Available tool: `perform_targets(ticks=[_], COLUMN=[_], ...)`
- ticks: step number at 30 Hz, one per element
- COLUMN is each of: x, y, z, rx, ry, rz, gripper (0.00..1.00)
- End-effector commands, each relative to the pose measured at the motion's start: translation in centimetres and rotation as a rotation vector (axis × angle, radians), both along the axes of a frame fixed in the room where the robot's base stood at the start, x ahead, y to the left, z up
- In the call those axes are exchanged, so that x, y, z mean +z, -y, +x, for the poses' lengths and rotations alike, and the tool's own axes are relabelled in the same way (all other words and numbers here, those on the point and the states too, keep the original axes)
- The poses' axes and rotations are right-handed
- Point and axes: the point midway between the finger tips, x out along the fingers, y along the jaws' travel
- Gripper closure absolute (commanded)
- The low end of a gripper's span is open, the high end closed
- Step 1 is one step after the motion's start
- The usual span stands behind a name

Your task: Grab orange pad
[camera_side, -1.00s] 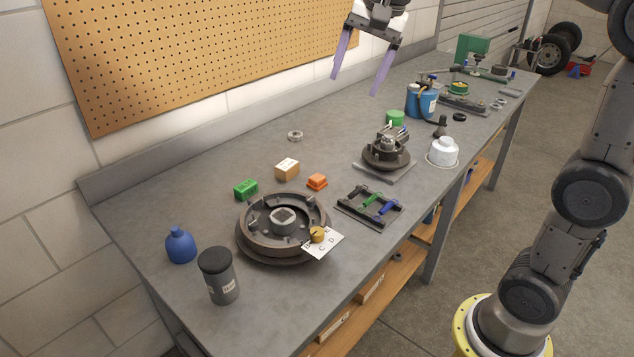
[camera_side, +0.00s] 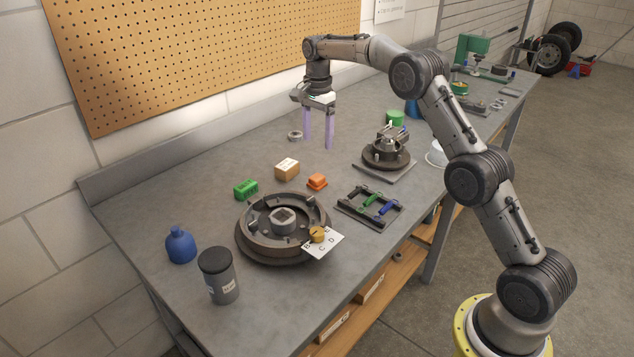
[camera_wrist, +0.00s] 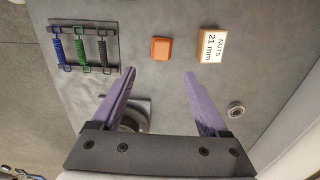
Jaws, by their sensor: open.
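The orange pad (camera_side: 317,181) is a small block lying flat on the grey workbench, between the tan box and the spring rack. It also shows in the wrist view (camera_wrist: 160,48), ahead of the fingertips and between their lines. My gripper (camera_side: 318,146) has two purple fingers pointing down, apart and with nothing between them. It hangs above the bench, behind the orange pad and not touching it. In the wrist view my gripper (camera_wrist: 158,76) is seen from behind its fingers.
A tan nuts box (camera_side: 287,169) and a green block (camera_side: 246,189) lie left of the pad. A round drum part (camera_side: 262,246) stands in front. A rack of springs (camera_side: 370,206) lies to the right. A turntable fixture (camera_side: 387,154) stands behind right. A metal ring (camera_side: 295,136) lies near the wall.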

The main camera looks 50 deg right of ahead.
Motion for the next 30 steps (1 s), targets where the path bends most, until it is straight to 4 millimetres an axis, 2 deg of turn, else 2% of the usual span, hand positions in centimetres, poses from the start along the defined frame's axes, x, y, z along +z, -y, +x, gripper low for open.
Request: perform_targets(ticks=[3,9,17,24,30], x=[-2.4,-5.8,-7.6,-10.9,-12.3], y=[-0.1,-0.1,-0.1,0.1,0.1], z=[-0.1,-0.1,0.0,0.3,0.3], rx=[0.001,0.002,0.002,0.002,0.002], ry=[-0.006,-0.003,-0.001,-0.002,0.000], rz=[0.002,0.001,0.000,0.001,0.000], gripper=[0.22,0.22,0.22,0.22,0.22])
